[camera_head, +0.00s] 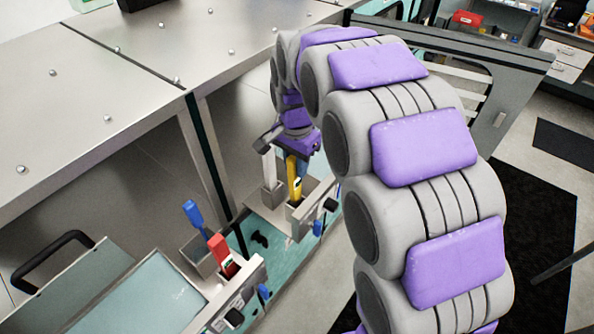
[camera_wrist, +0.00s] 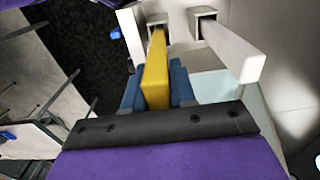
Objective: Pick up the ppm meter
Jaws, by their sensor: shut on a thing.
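A yellow handheld meter (camera_head: 294,180), which I take to be the ppm meter, stands upright with its lower end in a small grey holder (camera_head: 301,218). My gripper (camera_head: 301,163) is at its upper part. In the wrist view the yellow meter (camera_wrist: 156,65) lies between the blue fingers of my gripper (camera_wrist: 156,90), which are shut on it. Its far end reaches the opening of the holder. Any label on the meter is not readable.
A white meter (camera_head: 268,168) stands in a holder close to the left of the yellow one; it also shows in the wrist view (camera_wrist: 232,48). A red meter (camera_head: 222,254) and a blue one (camera_head: 194,214) stand in holders nearer the front.

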